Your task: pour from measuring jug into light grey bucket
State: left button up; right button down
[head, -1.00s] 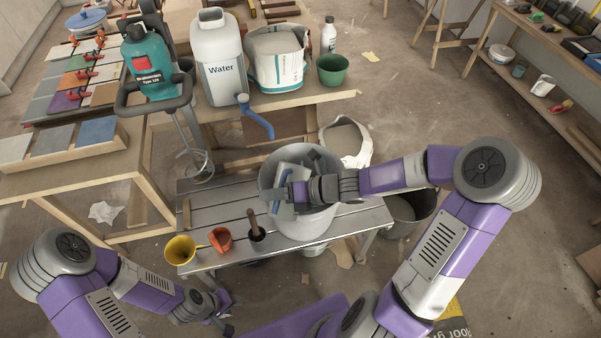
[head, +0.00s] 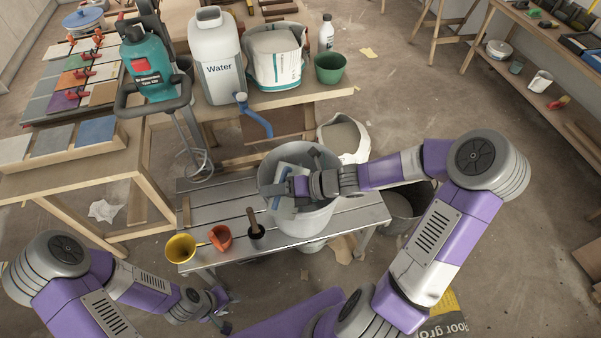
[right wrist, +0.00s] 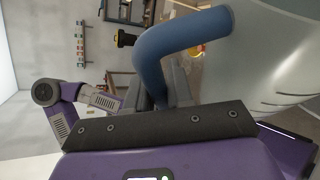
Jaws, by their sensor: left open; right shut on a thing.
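The light grey bucket (head: 312,224) stands on the slatted metal bench (head: 352,222). The measuring jug (head: 290,178), pale with a blue handle, is tilted at the bucket's mouth, partly inside the rim. My right gripper (head: 292,190) is shut on the jug's handle and hides part of the jug. The blue handle (right wrist: 172,45) is close up in the right wrist view. I cannot see a stream or the jug's contents. My left gripper (head: 218,304) is open and empty, low in front of the bench.
A yellow funnel-like cup (head: 180,248), an orange-red cup (head: 221,238) and a dark pot with a wooden handle (head: 255,230) stand left of the bucket. A dark bucket (head: 408,208) stands right of the bench.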

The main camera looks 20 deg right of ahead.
pick_arm(q)
jog(key=shift+a+r, duration=0.15)
jog(key=shift+a, duration=0.1)
pick_arm(e)
jog(key=shift+w+d+f+m, duration=0.2)
jog(key=shift+w+d+m, duration=0.1)
jog(key=shift+m, duration=0.1)
dwell(0.5)
